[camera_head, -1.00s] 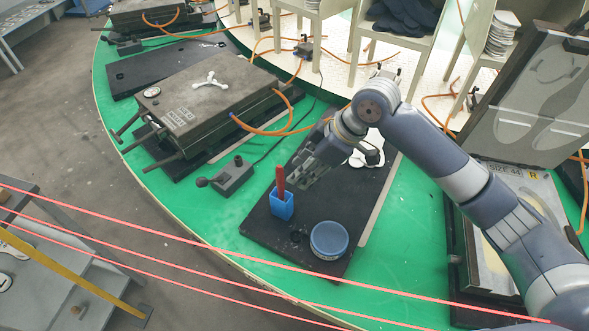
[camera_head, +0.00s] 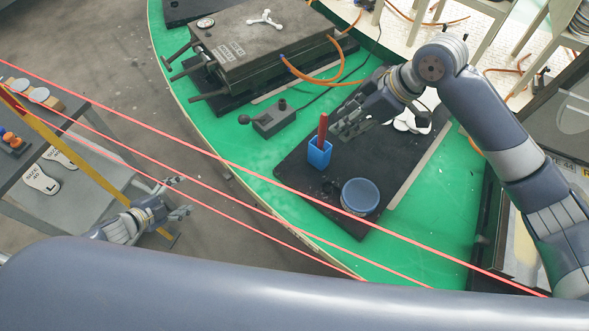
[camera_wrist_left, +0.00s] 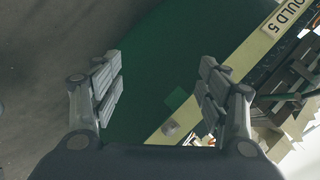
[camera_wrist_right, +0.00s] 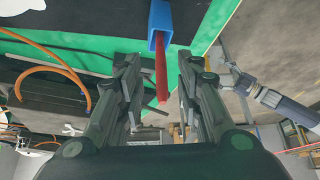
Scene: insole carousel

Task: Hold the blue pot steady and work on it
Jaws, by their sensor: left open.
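A round dark pot with a blue top (camera_head: 360,195) stands upright on a black board (camera_head: 340,222) on the green table. A square blue holder (camera_head: 319,154) with a red-handled tool (camera_head: 322,127) upright in it stands on the same board. My right gripper (camera_head: 350,128) is open and empty just behind the red handle. In the right wrist view the red handle (camera_wrist_right: 161,82) appears between its spread fingers, apart from both. My left gripper (camera_head: 180,197) is open and empty over the floor, left of the green table. Its open fingers (camera_wrist_left: 160,92) show in the left wrist view.
A grey mould (camera_head: 265,45) with orange hoses lies behind on the table. A small grey block (camera_head: 274,118) sits left of the board. A grey side table (camera_head: 75,175) with insoles stands at left. Pink lines cross the head view.

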